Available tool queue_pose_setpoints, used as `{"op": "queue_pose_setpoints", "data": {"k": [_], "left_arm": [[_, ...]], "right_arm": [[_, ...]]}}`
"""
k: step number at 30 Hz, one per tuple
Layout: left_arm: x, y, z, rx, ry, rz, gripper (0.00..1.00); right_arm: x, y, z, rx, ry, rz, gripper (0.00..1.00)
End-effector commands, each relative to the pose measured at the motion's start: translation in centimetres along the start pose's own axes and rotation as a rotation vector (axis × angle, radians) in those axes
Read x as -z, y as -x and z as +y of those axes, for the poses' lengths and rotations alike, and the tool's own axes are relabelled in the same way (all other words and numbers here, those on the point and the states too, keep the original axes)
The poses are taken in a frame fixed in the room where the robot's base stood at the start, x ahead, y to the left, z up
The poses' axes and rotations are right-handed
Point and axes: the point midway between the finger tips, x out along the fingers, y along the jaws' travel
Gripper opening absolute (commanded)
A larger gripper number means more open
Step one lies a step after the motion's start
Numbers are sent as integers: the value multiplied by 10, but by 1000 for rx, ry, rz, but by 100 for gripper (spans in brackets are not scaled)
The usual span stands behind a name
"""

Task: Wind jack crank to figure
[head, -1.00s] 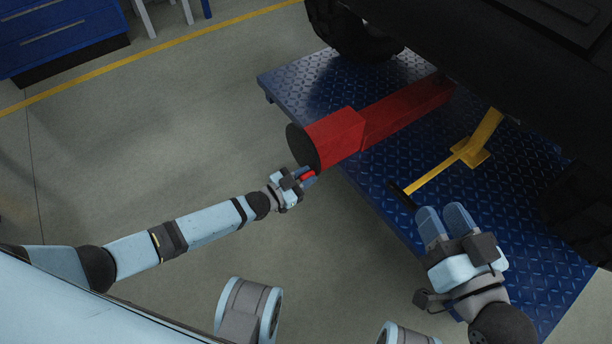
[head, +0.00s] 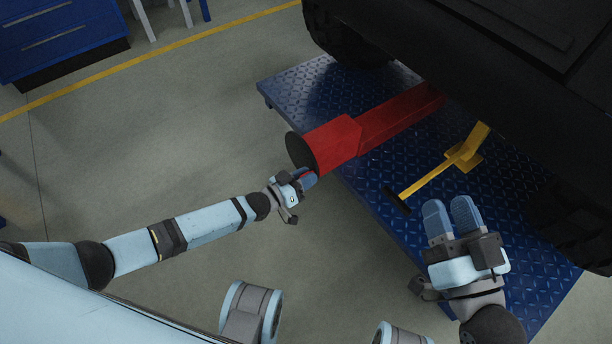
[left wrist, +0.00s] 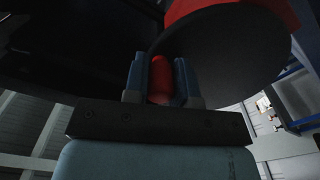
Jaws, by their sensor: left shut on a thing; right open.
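The red jack (head: 333,140) lies on the blue platform with its dark round end face (head: 300,152) toward me. My left gripper (head: 307,178) is at the lower edge of that face. In the left wrist view it is shut on a red crank knob (left wrist: 161,78), which stands between its two blue fingers in front of the dark disc (left wrist: 225,55). The rest of the crank and any figure are not visible. My right gripper (head: 450,212) is open and empty, just below the black grip of a yellow handle (head: 430,180), apart from it.
The blue tread-plate platform (head: 375,195) carries the jack and the yellow handle. A dark vehicle (head: 460,60) with big tyres overhangs it. A blue cabinet (head: 60,35) stands far left. The grey floor (head: 180,130) is clear.

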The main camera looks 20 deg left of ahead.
Motion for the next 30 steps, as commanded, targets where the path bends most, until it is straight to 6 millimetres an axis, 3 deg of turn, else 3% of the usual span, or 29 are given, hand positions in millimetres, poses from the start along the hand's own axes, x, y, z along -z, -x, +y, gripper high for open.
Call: {"op": "queue_pose_setpoints", "data": {"k": [5,16,30], "left_arm": [[14,1,2,0,167,-1,0],[37,1,0,0,516,-1,0],[56,1,-10,0,847,0,0]], "right_arm": [[14,-1,-2,-2,4,39,43],[-4,2,7,-37,19,-54,43],[-6,3,7,-35,16,-49,43]]}}
